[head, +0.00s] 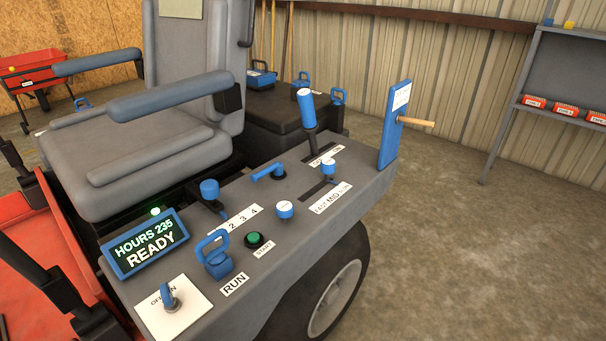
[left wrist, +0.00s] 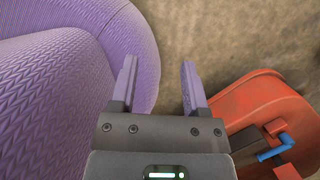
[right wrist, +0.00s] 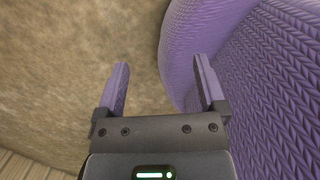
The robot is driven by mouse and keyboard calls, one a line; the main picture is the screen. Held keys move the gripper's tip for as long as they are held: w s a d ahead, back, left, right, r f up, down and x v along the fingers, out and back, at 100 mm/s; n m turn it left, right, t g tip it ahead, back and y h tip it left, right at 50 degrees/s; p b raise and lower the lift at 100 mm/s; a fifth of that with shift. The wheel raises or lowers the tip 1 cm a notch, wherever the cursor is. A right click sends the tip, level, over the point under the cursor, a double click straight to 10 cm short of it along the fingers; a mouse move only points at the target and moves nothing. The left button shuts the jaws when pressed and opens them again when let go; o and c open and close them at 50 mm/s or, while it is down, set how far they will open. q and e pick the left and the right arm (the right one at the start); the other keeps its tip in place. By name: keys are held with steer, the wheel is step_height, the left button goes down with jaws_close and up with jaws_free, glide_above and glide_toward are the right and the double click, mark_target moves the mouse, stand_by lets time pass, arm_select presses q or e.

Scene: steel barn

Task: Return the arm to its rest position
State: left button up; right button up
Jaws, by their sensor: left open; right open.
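My left gripper (left wrist: 159,78) shows in the left wrist view, open, with nothing between its fingers, above the bare dirt floor beside my own purple body. My right gripper (right wrist: 161,75) shows in the right wrist view, open and empty, also above the floor beside my body. Neither gripper nor arm shows in the head view. The control console (head: 237,290) there carries a display (head: 145,245) reading "HOURS 235 READY", a blue key switch (head: 169,294), a green start button (head: 254,240), a blue padlock-shaped piece (head: 217,258) and several blue-topped levers.
A grey seat (head: 135,165) with armrests stands behind the console. A red machine body (head: 40,240) is at left. A red-orange part (left wrist: 262,103) with a blue handle (left wrist: 276,149) lies right of my left gripper. A shelf (head: 545,115) stands at back right. The floor at right is clear.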

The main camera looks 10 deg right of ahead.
steer(key=s+m+g, duration=0.1)
steer(key=s+m, duration=0.1)
steer(key=s, duration=0.4)
arm_select(q)
steer(key=w+r+t+p, duration=0.1)
steer(key=w+r+p, duration=0.2)
steer(key=r+p, duration=0.6)
steer(key=w+r+t+p, duration=0.1)
steer(key=w+r+p, duration=0.2)
steer(key=r+p, duration=0.7)
steer(key=shift+r+p, duration=0.2)
steer(key=shift+p, duration=0.8)
arm_select(e)
steer(key=w+r, duration=0.2)
steer(key=r, duration=0.8)
steer(key=w+r+t, duration=0.1)
steer(key=w+r, duration=0.2)
steer(key=r, duration=0.7)
steer(key=shift+w+a+r+m+t, duration=0.2)
steer(key=shift+a+m+t, duration=0.1)
steer(key=shift+a+m, duration=0.1)
arm_select(q)
steer(key=shift+w, duration=0.4)
steer(key=shift+d, duration=0.2)
steer(key=shift+s+a, duration=0.15)
steer(key=shift+a, duration=0.05)
